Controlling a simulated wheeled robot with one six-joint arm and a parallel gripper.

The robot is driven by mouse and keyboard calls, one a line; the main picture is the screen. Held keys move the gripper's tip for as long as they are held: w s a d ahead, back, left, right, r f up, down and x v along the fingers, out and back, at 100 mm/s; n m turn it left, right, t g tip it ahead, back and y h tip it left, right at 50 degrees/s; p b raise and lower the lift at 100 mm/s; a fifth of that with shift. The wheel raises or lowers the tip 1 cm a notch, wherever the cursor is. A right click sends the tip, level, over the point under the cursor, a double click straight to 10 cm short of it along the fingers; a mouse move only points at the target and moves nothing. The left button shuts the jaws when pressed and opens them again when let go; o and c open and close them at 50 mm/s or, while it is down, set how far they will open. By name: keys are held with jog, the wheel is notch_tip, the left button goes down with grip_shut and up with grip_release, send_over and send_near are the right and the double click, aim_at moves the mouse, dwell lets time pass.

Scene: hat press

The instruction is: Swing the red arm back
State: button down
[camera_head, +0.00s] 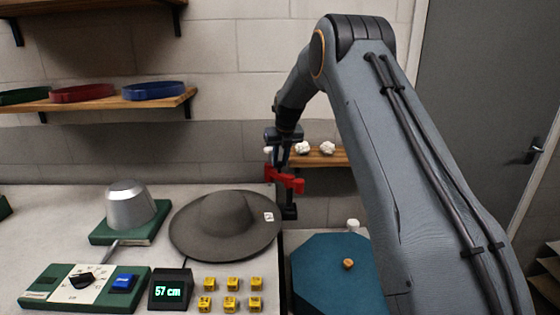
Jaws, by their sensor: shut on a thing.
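The red arm (291,183) is a short bright red piece at the middle of the view, beside the back right corner of the pale worktop. My gripper (283,163) reaches down to it from above and is shut on it. My wrist and the small size hide how the jaws sit on it. A dark upright piece (289,211) shows just below the red arm; I cannot tell how they join.
A grey brimmed hat (226,222) lies left of the red arm. A metal form (130,205), a control panel (85,287), a display reading 57 cm (170,290) and several yellow blocks (231,284) share the worktop. A teal table (325,272) stands right, under my arm.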

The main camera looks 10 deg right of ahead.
jog(key=c, duration=1.6)
grip_release()
jog(key=shift+o, duration=0.2)
